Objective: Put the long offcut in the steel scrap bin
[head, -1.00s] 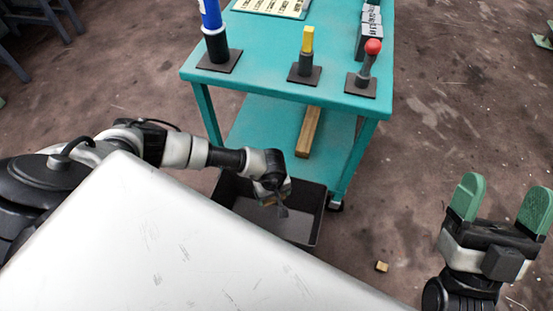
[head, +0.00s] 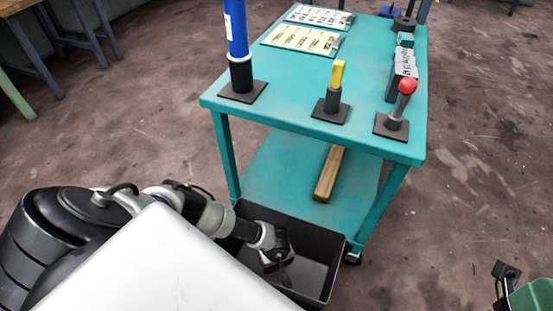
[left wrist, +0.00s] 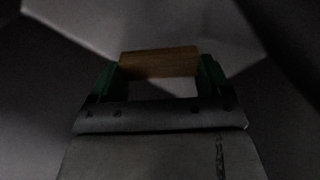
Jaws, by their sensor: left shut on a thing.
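A dark open scrap bin (head: 326,284) stands on the floor against the near side of the teal cart. My left gripper (head: 280,262) reaches down over the inside of the bin. In the left wrist view the left gripper (left wrist: 159,75) is shut on a wooden offcut (left wrist: 159,62), which spans between its green fingers. Its full length does not show, and in the head view the arm hides it. A long wooden bar (head: 329,174) lies on the cart's lower shelf.
The teal cart (head: 290,120) carries a blue cylinder (head: 236,30), a yellow-topped post (head: 335,85) and a red-knobbed lever (head: 403,95) along its near edge. Cards (head: 303,39) lie further back. My white body surface fills the lower left. Floor right of the cart is clear.

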